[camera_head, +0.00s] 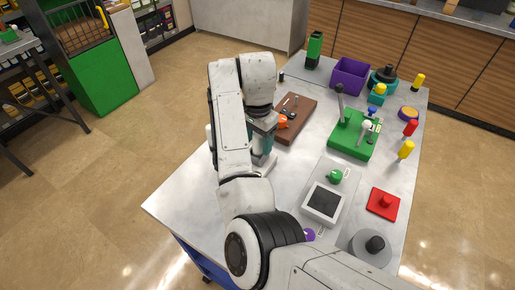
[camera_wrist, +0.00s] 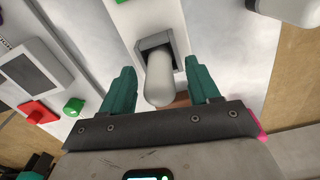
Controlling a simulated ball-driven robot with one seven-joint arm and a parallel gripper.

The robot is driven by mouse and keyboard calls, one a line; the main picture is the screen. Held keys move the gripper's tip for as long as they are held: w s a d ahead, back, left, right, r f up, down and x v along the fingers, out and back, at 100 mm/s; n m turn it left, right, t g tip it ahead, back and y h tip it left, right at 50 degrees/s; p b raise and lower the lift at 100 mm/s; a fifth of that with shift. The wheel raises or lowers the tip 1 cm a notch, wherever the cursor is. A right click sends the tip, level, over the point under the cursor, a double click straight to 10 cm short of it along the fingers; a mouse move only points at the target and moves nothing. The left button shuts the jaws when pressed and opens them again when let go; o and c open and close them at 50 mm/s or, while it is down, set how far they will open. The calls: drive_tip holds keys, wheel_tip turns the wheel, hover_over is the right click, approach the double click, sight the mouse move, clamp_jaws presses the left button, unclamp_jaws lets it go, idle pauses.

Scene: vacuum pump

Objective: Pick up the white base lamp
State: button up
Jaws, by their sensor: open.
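The white base lamp shows in the wrist view as a rounded white bulb (camera_wrist: 159,82) in a grey square socket on a pale base (camera_wrist: 150,17). My gripper (camera_wrist: 158,72) is open, with one green finger on each side of the bulb. I cannot tell whether either finger touches it. In the head view my gripper (camera_head: 263,143) is over the left-middle of the table, partly hidden by my arm. A pale edge (camera_head: 268,165) shows beneath it there, likely the lamp's base. The rest of the lamp is hidden in that view.
On the grey table (camera_head: 180,205), a brown board (camera_head: 300,122) lies behind my gripper. A grey device with a dark screen (camera_head: 324,203), a green fixture (camera_head: 351,143) and a red block (camera_head: 383,204) are to the right. The table's front left is clear.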

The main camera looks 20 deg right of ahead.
drive_tip(key=shift+f, duration=0.2)
clamp_jaws()
idle(0.5)
